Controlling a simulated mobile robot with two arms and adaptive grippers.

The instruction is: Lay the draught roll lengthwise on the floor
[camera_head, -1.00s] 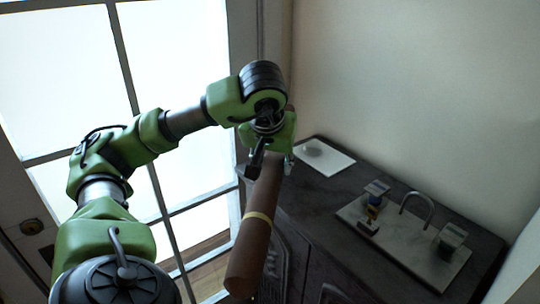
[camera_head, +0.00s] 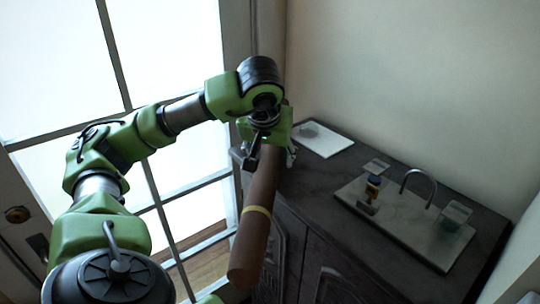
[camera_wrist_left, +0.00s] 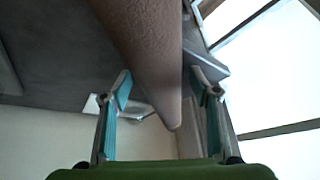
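The draught roll (camera_head: 253,230) is a long brown cylinder with a yellowish band. In the head view it slants down from the cabinet's corner, its wider-looking end toward the bottom of the picture. My left gripper (camera_head: 270,155) is at its upper part, with fingers on either side. The roll looks held in the air, tilted. The upper end is partly hidden by the gripper. My right gripper is not in view.
A dark cabinet (camera_head: 315,245) stands right beside the roll. On it are a white sheet (camera_head: 325,140), a sink board (camera_head: 405,235) with a tap (camera_head: 422,177), and small containers. A glazed door (camera_head: 60,70) is at left. Little floor shows.

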